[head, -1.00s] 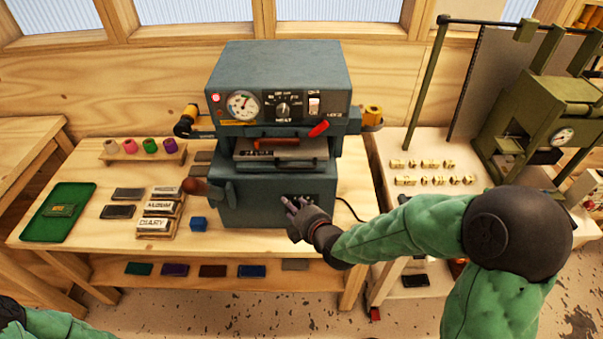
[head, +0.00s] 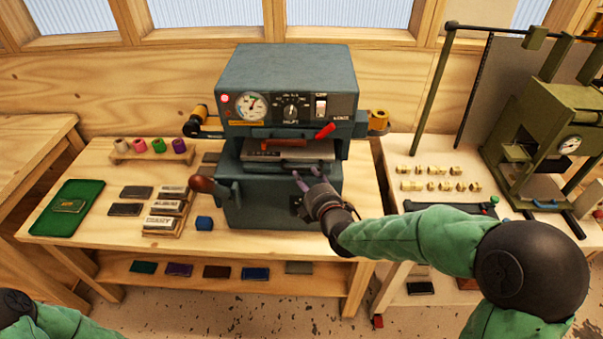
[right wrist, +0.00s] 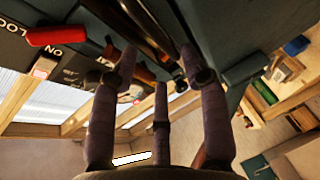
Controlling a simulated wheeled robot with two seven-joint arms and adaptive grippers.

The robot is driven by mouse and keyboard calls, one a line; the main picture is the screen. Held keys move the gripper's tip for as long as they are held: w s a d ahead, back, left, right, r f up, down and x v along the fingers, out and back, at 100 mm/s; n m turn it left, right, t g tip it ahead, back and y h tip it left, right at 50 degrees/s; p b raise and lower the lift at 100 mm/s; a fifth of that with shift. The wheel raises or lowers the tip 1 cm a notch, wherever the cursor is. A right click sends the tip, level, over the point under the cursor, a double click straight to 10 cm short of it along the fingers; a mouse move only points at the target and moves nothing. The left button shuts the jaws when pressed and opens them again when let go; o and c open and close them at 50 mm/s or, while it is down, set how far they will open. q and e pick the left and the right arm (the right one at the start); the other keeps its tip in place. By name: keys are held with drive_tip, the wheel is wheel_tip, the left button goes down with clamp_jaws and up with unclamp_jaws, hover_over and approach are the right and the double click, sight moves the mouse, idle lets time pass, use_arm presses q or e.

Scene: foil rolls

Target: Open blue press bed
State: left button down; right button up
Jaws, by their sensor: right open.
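The blue press (head: 285,80) stands on the wooden bench, with a dial gauge, a knob and a red-tipped lever on its front. Its bed (head: 282,164) is a flat plate in the slot below the head, with a brown-handled piece (head: 290,144) above it. My right gripper (head: 308,181) is open, its fingers spread just in front of the bed's right front edge. In the right wrist view the open fingers (right wrist: 158,62) reach up to the press front; I cannot tell whether they touch it. My left gripper is out of view.
A wooden-knobbed handle (head: 203,185) juts from the press's left side. Brass pieces (head: 440,186) and a green machine (head: 550,130) stand to the right.

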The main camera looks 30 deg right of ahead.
sight(299, 169)
drive_tip(key=shift+x, duration=2.2)
clamp_jaws()
